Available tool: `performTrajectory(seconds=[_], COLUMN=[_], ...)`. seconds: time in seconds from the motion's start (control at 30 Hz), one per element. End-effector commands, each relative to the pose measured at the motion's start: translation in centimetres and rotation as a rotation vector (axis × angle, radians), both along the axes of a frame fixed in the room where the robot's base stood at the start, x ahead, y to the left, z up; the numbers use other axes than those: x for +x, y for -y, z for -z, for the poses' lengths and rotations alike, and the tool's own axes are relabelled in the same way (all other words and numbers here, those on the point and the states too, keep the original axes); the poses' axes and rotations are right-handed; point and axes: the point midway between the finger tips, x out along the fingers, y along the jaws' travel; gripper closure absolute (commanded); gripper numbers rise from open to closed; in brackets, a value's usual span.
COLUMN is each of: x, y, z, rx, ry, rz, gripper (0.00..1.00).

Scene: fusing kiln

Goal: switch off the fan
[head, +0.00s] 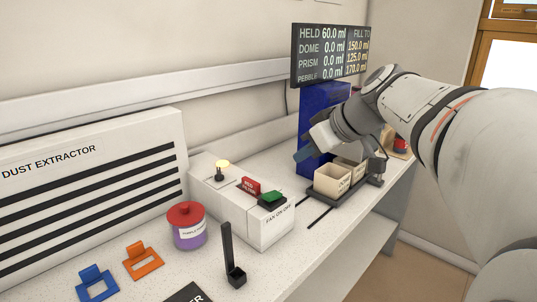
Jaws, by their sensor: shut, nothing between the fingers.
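A white switch box (232,222) stands on the bench, its front lettered "FAN ON OFF". A green button (272,197) sits on a dark base at its right end. A red block (250,187) with small white lettering I cannot read surely is just left of it. A pale yellow lamp (222,164) on a dark stem is at the box's left end and looks lit. The white dust extractor (90,130) with dark slots stands to the left. My gripper (304,155) is shut and empty, above and right of the switch box, in front of a blue panel.
Cream bins (332,179) in a dark rack stand right of the box. A purple jar (188,232) with a red lid, orange (143,262) and blue (96,288) holders, and an upright black scoop (229,250) are in front. A display (331,54) hangs behind.

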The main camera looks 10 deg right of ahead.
Motion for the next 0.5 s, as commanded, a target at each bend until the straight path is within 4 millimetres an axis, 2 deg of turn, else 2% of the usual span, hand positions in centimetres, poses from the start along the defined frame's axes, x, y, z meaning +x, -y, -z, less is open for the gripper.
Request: performTrajectory(seconds=[0.17,0.5], x=[0.1,0.4], y=[0.0,1.2], z=[0.0,-0.1], rx=[0.005,0.145], ry=[-0.004,-0.119], rz=[0.001,-0.001], gripper=[1.0,1.0])
